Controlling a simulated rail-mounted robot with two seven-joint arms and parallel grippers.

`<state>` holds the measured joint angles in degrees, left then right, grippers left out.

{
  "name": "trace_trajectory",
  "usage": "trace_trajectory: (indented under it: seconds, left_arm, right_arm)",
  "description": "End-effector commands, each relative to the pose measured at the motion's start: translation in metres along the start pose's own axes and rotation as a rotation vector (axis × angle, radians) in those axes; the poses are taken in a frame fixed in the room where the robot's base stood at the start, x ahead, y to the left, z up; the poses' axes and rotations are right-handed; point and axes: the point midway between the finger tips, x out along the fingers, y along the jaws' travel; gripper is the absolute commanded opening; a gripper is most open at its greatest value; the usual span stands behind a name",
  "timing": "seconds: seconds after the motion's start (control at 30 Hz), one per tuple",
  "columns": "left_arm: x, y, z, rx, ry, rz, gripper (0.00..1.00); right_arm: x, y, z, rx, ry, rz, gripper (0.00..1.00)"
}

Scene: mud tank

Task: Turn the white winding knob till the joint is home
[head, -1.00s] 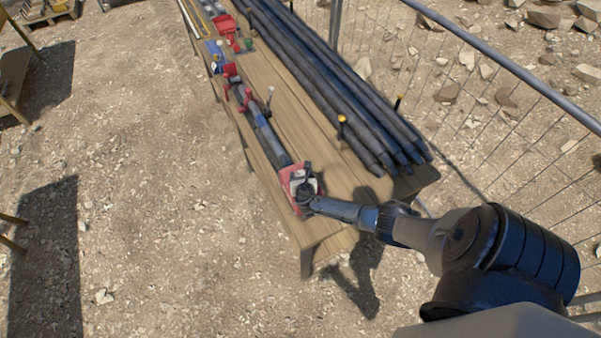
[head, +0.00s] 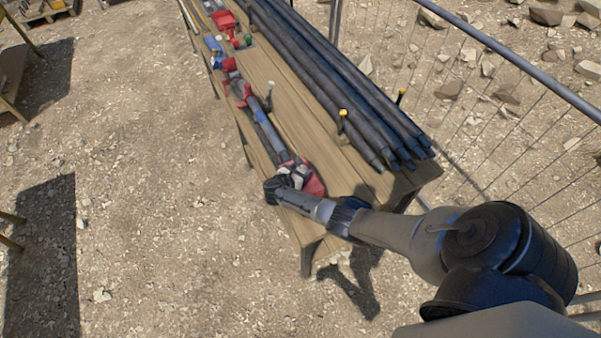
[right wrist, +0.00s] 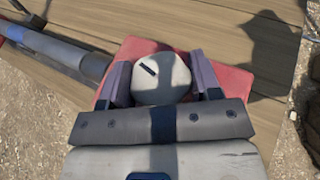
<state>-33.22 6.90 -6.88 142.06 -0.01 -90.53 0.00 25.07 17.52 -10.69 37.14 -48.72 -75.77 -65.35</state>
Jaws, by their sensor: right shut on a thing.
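The white winding knob (right wrist: 161,78) shows in the right wrist view as a round pale disc with a dark line on its face. My right gripper (right wrist: 164,80) has a finger on each side of it and is shut on it. In the head view my right gripper (head: 285,182) covers most of the knob at the near end of the bench. A red block (head: 313,183) lies behind the knob. A grey pipe (head: 262,128) runs along the bench from the red block to red clamps (head: 240,90). My left gripper is not in view.
The wooden bench (head: 325,160) carries a stack of dark pipes (head: 340,80) along its right side. Yellow-topped pegs (head: 342,114) stand beside the stack. A wire fence (head: 500,130) runs to the right.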

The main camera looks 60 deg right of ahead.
Motion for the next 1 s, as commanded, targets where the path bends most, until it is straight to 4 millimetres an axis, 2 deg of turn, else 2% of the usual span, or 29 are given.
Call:
trace_trajectory:
  seconds: [0.7,0.73,0.93,1.0]
  left_arm:
    - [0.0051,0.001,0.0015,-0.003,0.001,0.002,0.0]
    - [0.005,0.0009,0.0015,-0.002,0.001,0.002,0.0]
    - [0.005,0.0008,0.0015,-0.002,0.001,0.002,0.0]
    - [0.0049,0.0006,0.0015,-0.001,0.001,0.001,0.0]
  right_arm:
    - [0.0007,-0.0004,-0.0006,0.027,0.002,-0.06,0.34]
    - [0.0007,-0.0004,-0.0006,0.026,0.002,-0.06,0.6]
    - [0.0007,-0.0004,-0.0004,0.026,0.001,-0.06,0.79]
    - [0.0006,-0.0004,-0.0003,0.025,0.001,-0.06,0.81]
